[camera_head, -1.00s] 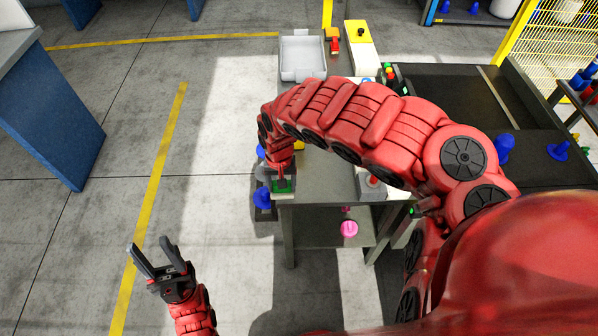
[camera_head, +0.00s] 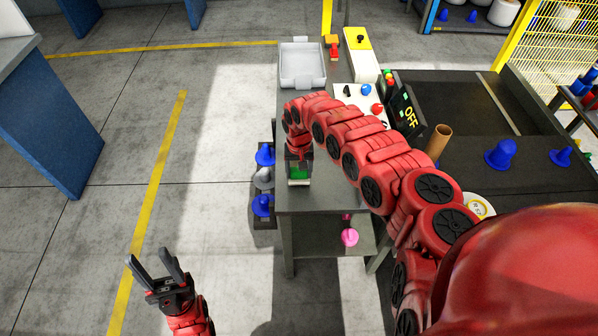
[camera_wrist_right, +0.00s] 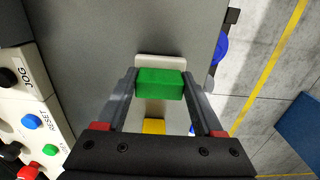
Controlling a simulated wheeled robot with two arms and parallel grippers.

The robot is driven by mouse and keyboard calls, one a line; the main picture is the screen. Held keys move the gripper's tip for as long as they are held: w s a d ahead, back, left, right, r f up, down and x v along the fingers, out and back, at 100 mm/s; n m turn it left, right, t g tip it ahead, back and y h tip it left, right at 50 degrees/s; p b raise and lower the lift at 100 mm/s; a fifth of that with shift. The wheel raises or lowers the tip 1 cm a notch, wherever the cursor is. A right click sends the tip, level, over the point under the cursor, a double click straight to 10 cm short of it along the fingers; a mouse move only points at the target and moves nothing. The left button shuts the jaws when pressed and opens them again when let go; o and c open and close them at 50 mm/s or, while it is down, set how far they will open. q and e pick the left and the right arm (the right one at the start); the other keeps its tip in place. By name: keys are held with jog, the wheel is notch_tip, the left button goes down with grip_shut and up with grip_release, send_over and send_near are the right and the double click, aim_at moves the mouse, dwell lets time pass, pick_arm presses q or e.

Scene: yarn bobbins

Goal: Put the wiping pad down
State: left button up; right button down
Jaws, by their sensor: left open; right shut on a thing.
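The wiping pad (camera_head: 298,173) is a green block with a pale layer on its far side; it also shows in the right wrist view (camera_wrist_right: 160,84). My right gripper (camera_wrist_right: 159,78) is shut on the green block, one finger on each side. The pad is over the front left part of the grey table (camera_head: 325,198). I cannot tell if its pale face touches the tabletop. My left gripper (camera_head: 157,267) is open and empty, above the floor to the left of the table.
A white tray (camera_head: 302,86) stands at the table's back. Blue bobbins (camera_head: 264,156) stand beside the table's left edge. A yellow thing (camera_wrist_right: 154,126) shows near the pad.

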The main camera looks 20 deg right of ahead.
jog(key=shift+f, duration=0.35)
grip_release()
jog(key=shift+f, duration=0.15)
